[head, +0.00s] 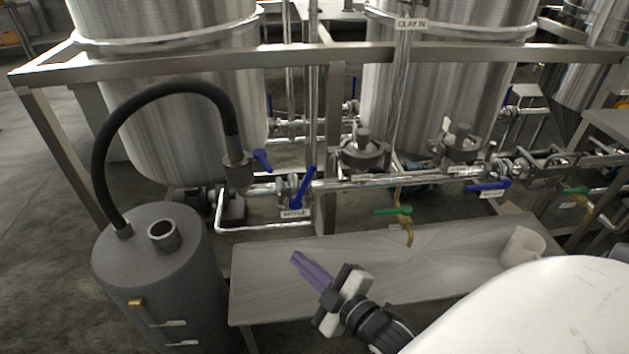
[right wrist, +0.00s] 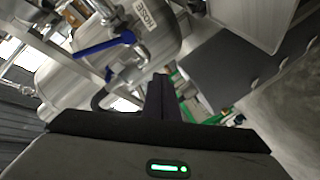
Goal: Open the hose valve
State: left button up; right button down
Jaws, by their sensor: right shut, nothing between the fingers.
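A black hose (head: 165,88) arches from a grey drum to a fitting below the left tank. Beside that fitting is a short blue handle (head: 262,160). To its right, a longer blue valve handle (head: 304,188) stands tilted on a pipe, with a white label below it that is too small to read. In the right wrist view a blue handle (right wrist: 105,45) lies near a white label (right wrist: 146,15) that seems to read HOSE. My right gripper (head: 297,259) is shut and empty above the bench, below and apart from these handles. My left gripper is out of view.
The grey drum (head: 155,270) stands at the left. A steel bench (head: 450,250) runs below the pipes, with a beige cup (head: 522,246) at its right. A green-handled brass tap (head: 405,213) hangs over it. Another blue handle (head: 488,186) is further right.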

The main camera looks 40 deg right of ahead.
aim_at(305, 188)
jog(key=w+d+r+n+t+h, duration=0.1)
jog(key=w+d+r+n+t, duration=0.3)
jog(key=r, duration=0.4)
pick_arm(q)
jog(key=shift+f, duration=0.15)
pick_arm(e)
jog(key=shift+n, duration=0.3)
jog(key=shift+w+d+r, duration=0.1)
jog(key=shift+w+d, duration=0.75)
jog(key=shift+w, duration=0.3)
jog(key=shift+w+d, duration=0.8)
jog(key=shift+w, duration=0.35)
jog(key=shift+w+d+r, duration=0.1)
jog(key=shift+w+d, duration=0.75)
jog(key=shift+w, duration=0.3)
pick_arm(q)
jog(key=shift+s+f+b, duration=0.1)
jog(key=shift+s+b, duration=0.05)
jog(key=shift+b, duration=0.15)
